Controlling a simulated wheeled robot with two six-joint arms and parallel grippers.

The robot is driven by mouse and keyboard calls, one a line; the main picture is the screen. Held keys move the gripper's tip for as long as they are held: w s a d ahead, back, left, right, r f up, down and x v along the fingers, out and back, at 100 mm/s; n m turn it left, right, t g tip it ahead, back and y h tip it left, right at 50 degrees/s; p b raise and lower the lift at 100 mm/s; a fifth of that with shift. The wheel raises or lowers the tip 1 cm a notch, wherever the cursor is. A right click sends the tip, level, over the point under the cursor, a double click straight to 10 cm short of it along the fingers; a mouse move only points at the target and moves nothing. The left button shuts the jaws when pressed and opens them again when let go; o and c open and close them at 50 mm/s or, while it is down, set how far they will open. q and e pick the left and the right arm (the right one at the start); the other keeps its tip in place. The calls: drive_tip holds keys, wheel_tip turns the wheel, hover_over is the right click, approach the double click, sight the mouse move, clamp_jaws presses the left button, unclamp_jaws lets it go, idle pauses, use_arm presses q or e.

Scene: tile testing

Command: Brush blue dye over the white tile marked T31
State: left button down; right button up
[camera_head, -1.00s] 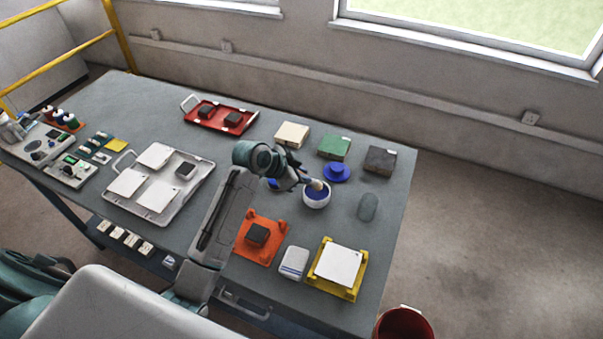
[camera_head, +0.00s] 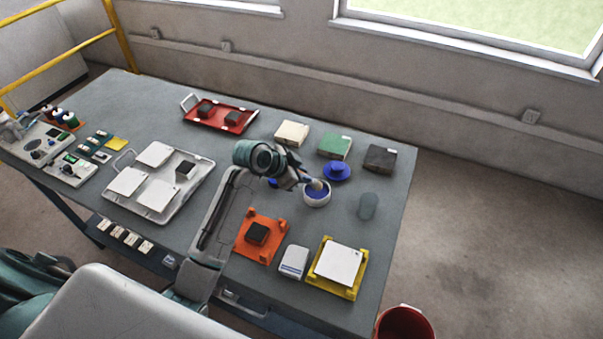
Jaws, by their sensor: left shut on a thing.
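My left gripper (camera_head: 301,182) is shut on a brush (camera_head: 314,184), of which only a small part shows. The brush end is at the white cup of blue dye (camera_head: 317,196), at its far left rim; I cannot tell how deep it reaches. A white tile (camera_head: 338,263) lies flat in a yellow holder (camera_head: 349,294) at the front right, and its top looks plain white. Its marking is too small to read. More white tiles (camera_head: 127,181) lie on a light tray (camera_head: 184,205) at the left. My right gripper is not in view.
An orange fixture (camera_head: 248,252) with a dark block and a white-and-blue box (camera_head: 293,261) stand left of the yellow holder. A blue lidded item (camera_head: 337,172), a grey cylinder (camera_head: 368,206) and coloured blocks (camera_head: 335,146) stand behind. A red tray (camera_head: 220,123) lies at the back.

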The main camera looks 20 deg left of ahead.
use_arm(q)
drive_tip(key=shift+f, duration=0.55)
drive_tip(key=shift+s+f, duration=0.1)
drive_tip(key=shift+f, duration=0.05)
idle(1.6)
wheel_tip(320, 180, up, 3)
drive_tip(key=p, duration=0.2)
drive_tip(key=shift+p, duration=0.35)
drive_tip(key=shift+r+p, duration=0.55)
drive_tip(key=shift+r, duration=1.55)
